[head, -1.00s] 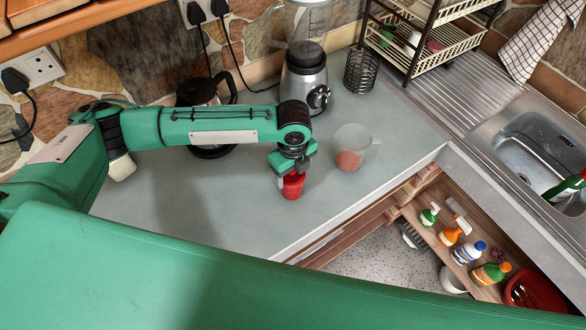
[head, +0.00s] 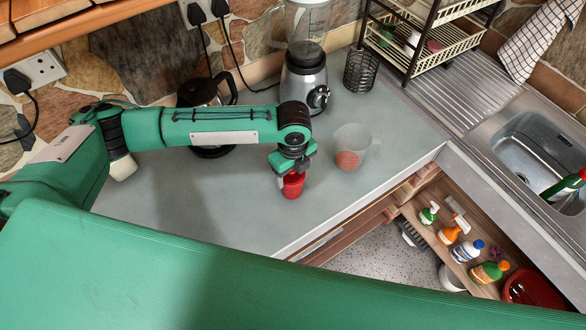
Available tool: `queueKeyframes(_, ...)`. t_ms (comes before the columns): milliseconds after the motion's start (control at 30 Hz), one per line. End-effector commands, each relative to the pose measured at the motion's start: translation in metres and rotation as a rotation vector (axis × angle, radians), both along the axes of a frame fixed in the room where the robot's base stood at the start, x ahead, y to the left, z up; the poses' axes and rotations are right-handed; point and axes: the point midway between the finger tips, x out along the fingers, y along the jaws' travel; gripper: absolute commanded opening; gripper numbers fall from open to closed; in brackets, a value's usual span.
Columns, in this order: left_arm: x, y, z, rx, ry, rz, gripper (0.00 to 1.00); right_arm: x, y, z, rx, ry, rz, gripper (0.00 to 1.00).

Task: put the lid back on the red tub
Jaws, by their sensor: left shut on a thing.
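The red tub (head: 293,190) stands upright on the grey worktop, near its front edge. My left gripper (head: 292,172) points down right over the tub's top. It is shut on a small red thing at the tub's mouth, which looks like the lid. The fingers hide most of it, and I cannot tell whether it sits fully flat on the rim. No other lid shows on the worktop. My right gripper is not in view.
A clear jug (head: 354,146) with something reddish inside stands right of the tub. A blender (head: 305,75), a coffee pot (head: 200,93) and a dark wire holder (head: 361,70) stand behind. An open drawer (head: 440,245) with several bottles is at the lower right.

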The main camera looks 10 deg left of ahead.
Motion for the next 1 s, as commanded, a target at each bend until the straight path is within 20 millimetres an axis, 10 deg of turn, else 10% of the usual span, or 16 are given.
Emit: queueKeyframes(1000,0.0004,-0.0003,0.0003,-0.001,-0.001,-0.001,0.48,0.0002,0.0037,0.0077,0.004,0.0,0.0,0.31)
